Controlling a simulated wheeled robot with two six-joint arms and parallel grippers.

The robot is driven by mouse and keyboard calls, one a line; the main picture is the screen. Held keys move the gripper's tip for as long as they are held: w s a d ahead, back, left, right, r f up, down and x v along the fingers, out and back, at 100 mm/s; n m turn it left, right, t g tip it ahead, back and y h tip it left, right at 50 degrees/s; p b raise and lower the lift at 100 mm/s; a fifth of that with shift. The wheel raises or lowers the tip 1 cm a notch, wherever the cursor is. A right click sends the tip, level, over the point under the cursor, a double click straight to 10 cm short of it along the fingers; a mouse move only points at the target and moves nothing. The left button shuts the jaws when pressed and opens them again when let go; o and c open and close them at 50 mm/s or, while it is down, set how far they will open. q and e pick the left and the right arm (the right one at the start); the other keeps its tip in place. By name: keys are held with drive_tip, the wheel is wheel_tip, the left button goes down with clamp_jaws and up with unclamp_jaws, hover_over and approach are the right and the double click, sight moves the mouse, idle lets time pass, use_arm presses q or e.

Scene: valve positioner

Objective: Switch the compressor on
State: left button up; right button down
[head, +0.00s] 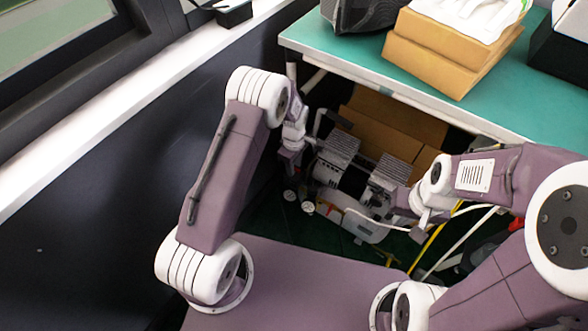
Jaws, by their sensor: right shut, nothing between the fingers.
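The compressor (325,172) stands on the dark floor under the teal-topped table. It has grey finned motor parts, two round white gauges (307,208) at its front left, and a white tank (366,228) low at its front. A small red part shows near the gauges; I cannot tell whether it is the switch. My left gripper (291,172) points down at the compressor's left side, above the gauges; its fingers are too small and dark to read. My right gripper (388,208) is shut and empty at the compressor's right side, in front of its body. I cannot tell whether either touches it.
The table (345,62) overhangs the compressor and carries cardboard boxes (445,50) and dark cases. More cardboard (410,122) lies behind the compressor. White and yellow hoses (428,250) run at its right. A dark wall with a white sill (110,105) bounds the left.

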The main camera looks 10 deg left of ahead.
use_arm(q)
drive_tip(key=shift+f, duration=0.15)
clamp_jaws()
drive_tip(key=m+p, duration=0.2)
drive_tip(key=p, duration=0.1)
drive_tip(key=shift+r+m, duration=0.25)
drive_tip(key=shift+m, duration=0.05)
drive_tip(key=m+p, duration=0.2)
drive_tip(key=m, duration=0.2)
drive_tip(key=shift+f+m+p, duration=0.1)
drive_tip(key=shift+m+p, duration=0.2)
drive_tip(key=shift+p, duration=0.1)
drive_tip(key=m+p, duration=0.2)
drive_tip(key=m, duration=0.3)
drive_tip(key=shift+d, duration=0.1)
drive_tip(key=m+p, duration=0.1)
drive_tip(key=m, duration=0.4)
drive_tip(key=shift+f, duration=0.1)
drive_tip(key=shift+m, duration=0.5)
